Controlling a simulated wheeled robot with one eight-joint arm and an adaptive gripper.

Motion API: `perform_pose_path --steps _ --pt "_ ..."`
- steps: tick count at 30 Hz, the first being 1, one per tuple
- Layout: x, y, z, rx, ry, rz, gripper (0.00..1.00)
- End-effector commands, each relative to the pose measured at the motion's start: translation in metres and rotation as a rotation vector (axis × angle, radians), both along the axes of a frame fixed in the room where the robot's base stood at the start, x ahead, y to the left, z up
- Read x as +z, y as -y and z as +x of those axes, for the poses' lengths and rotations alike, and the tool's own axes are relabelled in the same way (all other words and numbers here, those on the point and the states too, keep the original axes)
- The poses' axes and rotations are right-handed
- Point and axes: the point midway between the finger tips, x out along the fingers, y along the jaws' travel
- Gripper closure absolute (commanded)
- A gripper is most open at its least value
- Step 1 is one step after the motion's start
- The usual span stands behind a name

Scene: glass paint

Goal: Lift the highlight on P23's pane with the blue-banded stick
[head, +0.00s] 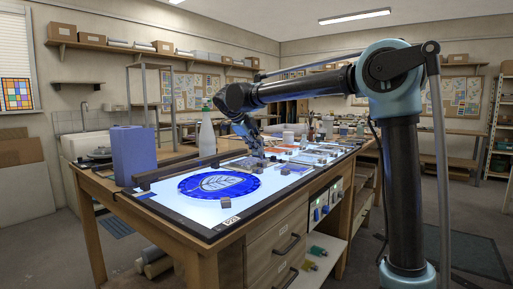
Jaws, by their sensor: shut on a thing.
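A round blue pane (188,187) with a pale leaf-like pattern lies flat on the lit table top. A small white label (231,220) on the front edge of the table starts with P2; its last figure is hard to read. My gripper (258,153) is beyond the pane, pointing down low over the middle of the lit table. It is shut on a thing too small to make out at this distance. I cannot tell whether it is the blue-banded stick; no blue band shows clearly.
A blue-violet block (133,153) and a white spray bottle (207,134) stand along the table's left side. A dark rail (175,170) runs behind the pane.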

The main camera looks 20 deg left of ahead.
Motion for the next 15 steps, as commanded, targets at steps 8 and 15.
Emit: perform_pose_path --steps 8,15 --pt "-0.0005 -0.0004 0.0008 0.001 -0.001 0.000 1.00" --pt "0.0001 -0.0064 -0.0060 0.001 -0.001 0.000 1.00"
